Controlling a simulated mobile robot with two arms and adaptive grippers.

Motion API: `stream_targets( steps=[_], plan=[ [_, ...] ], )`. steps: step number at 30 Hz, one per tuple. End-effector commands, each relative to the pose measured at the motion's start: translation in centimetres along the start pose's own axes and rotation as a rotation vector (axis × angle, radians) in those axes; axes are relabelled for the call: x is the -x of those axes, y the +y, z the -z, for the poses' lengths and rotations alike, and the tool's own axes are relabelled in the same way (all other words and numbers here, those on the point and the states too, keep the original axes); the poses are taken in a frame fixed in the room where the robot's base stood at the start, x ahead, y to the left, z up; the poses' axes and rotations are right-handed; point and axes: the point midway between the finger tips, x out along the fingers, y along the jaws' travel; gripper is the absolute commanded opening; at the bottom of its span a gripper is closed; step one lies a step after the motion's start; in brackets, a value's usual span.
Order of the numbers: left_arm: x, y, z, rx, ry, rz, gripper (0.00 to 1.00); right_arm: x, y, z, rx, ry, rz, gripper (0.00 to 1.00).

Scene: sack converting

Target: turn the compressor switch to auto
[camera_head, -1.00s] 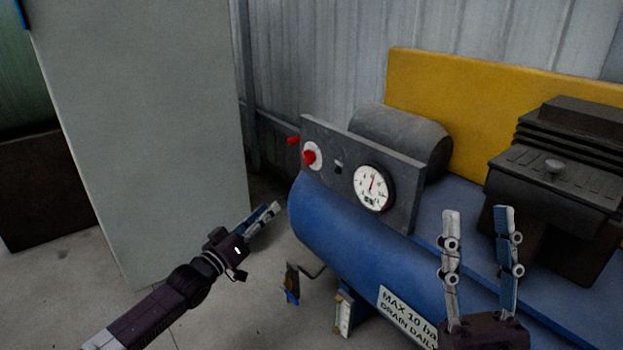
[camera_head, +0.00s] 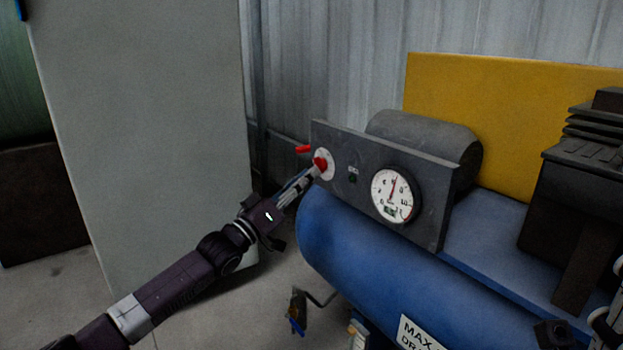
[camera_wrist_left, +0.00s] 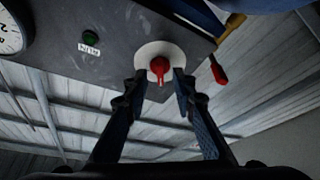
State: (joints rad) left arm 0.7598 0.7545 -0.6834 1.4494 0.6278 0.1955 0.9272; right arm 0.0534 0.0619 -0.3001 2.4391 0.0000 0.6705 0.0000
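The compressor switch is a red knob (camera_head: 320,164) on a round white plate at the left end of the grey panel (camera_head: 345,140). It also shows in the left wrist view (camera_wrist_left: 159,66), its pointer toward the gripper side. My left gripper (camera_head: 312,172) is at the knob in the head view. In the left wrist view its fingers (camera_wrist_left: 158,80) are open, one on each side of the knob, with gaps visible. The plate's markings are too small to read. My right gripper (camera_head: 604,325) shows only in part at the lower right edge; its fingertips are mostly cut off.
A red lever (camera_head: 303,149) sticks out by the panel's left edge, close to the knob. A pressure gauge (camera_head: 392,195) and a small green light (camera_wrist_left: 90,39) are on the panel. The blue tank (camera_head: 345,240) lies below. A grey cabinet (camera_head: 150,130) stands at left.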

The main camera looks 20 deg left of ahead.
Motion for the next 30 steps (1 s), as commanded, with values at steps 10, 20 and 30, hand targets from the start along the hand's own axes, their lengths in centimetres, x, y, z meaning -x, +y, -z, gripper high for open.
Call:
stream_targets(
  steps=[10,20,30],
  plan=[
    [-2.2,-0.1,-0.1,0.0,0.0,0.001,0.25,-0.4,-0.2,0.3,0.004,0.028,0.011,0.4],
    [-2.3,0.0,0.0,0.0,-0.001,0.001,0.18,-0.5,-0.2,0.3,0.004,0.028,0.012,0.4],
    [-2.3,-0.1,0.0,0.0,-0.001,0.001,0.0,-0.5,-0.2,0.3,0.003,0.028,0.012,0.4]
  ],
)
